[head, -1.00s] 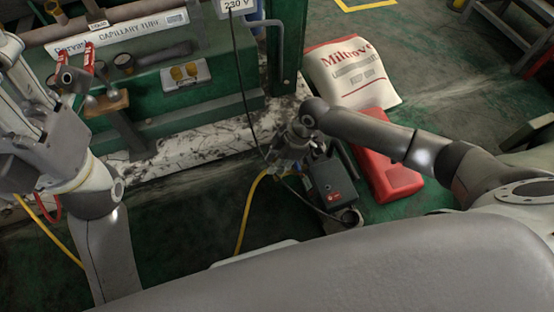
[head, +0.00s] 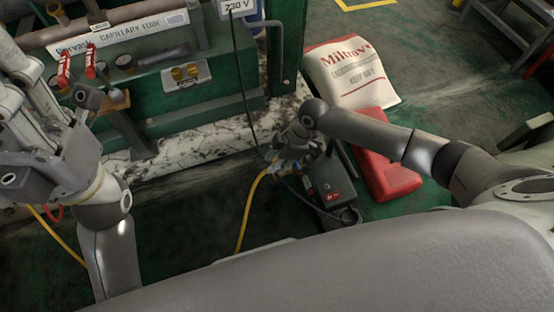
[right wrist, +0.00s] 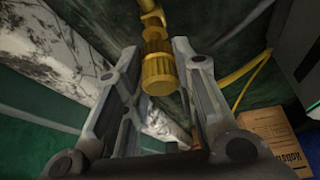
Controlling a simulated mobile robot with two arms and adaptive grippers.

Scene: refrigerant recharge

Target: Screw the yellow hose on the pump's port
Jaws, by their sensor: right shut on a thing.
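The pump (head: 331,182) is a dark box with a small red label, standing on the green floor at the middle of the head view. My right gripper (head: 283,160) is just left of it, pointing down. In the right wrist view the gripper (right wrist: 158,85) is shut on the ribbed yellow end fitting (right wrist: 158,68) of the yellow hose (head: 243,215). A brass-coloured piece lies in line beyond the fitting; I cannot tell whether they are joined. The pump's port is not clear in the head view.
A red case (head: 385,165) and a white printed sack (head: 347,72) lie right of the pump. A green bench (head: 185,105) stands at the back left. A cardboard box (right wrist: 268,138) shows in the right wrist view.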

